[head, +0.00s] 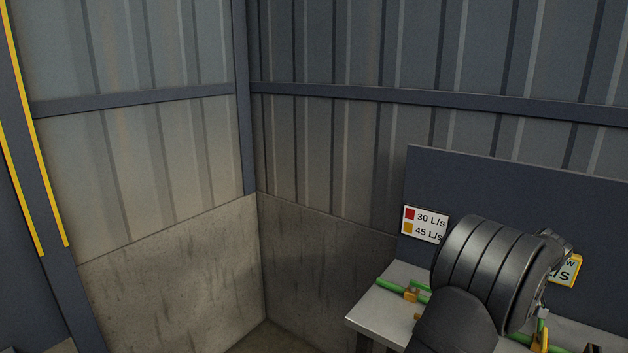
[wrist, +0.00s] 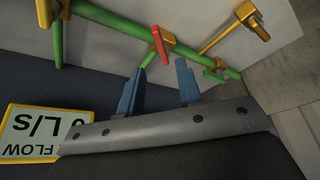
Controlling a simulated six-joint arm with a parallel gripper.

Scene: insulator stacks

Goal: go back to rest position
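My gripper (wrist: 160,72) shows in the wrist view with two blue fingers apart and nothing between them. A red valve handle (wrist: 160,45) lies just beyond the fingertips, on a green pipe (wrist: 112,27). I see a gap between the fingers and the handle, but cannot judge its depth. In the head view my dark arm covers much of the bench at the right and hides the fingers.
A grey bench (head: 376,316) carries the green pipe with orange fittings. A yellow-framed flow sign (wrist: 41,131) is close to my gripper. A yellow handle (wrist: 228,33) is nearby. A dark panel (head: 520,190) with a rate label (head: 424,224) stands behind the bench.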

